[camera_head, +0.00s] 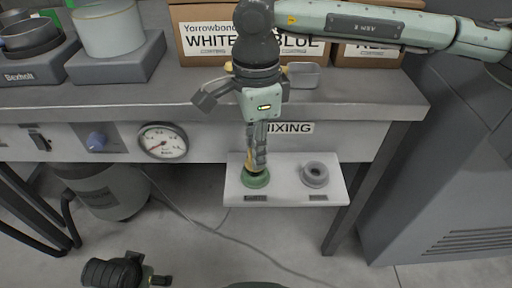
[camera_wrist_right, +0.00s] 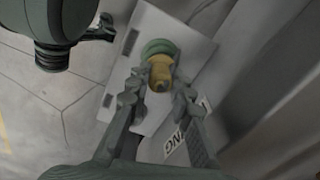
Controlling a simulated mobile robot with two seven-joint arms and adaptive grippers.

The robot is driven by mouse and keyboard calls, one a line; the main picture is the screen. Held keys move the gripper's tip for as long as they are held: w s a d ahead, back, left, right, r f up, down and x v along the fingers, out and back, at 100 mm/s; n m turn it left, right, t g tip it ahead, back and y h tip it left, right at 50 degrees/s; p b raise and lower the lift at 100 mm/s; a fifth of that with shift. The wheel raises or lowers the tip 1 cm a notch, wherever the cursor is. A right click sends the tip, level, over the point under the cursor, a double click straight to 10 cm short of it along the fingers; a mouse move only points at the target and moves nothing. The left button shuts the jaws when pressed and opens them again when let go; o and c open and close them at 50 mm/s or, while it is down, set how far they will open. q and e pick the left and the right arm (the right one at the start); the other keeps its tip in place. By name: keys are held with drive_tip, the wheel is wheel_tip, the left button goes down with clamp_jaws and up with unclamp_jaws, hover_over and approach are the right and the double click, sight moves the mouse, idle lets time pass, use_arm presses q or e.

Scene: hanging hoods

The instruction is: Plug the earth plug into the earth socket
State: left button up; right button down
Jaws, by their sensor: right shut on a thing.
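My right gripper (camera_head: 257,166) points down in front of the bench and is shut on the yellow earth plug (camera_head: 249,164). In the right wrist view the plug (camera_wrist_right: 160,74) sits between the fingertips (camera_wrist_right: 157,88), its far end at the green earth socket (camera_wrist_right: 158,46). The green socket (camera_head: 256,181) stands on the left of a white shelf, above a small unreadable label. The plug meets or overlaps the socket; how deep it sits is hidden. My left arm's end (camera_head: 125,272) is low at the left, and its fingers are not clear.
A grey round socket (camera_head: 315,174) is on the right of the white shelf (camera_head: 285,190). The grey bench (camera_head: 350,105) carries boxes (camera_head: 205,40), a small grey tray (camera_head: 304,75) and a pot (camera_head: 108,28). A gauge (camera_head: 163,142) is on its front. A thin cable crosses the floor.

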drive_tip(key=shift+f+b, duration=0.8)
drive_tip(key=c, duration=1.3)
unclamp_jaws()
drive_tip(key=shift+r, duration=0.1)
wheel_tip(320, 180, up, 12)
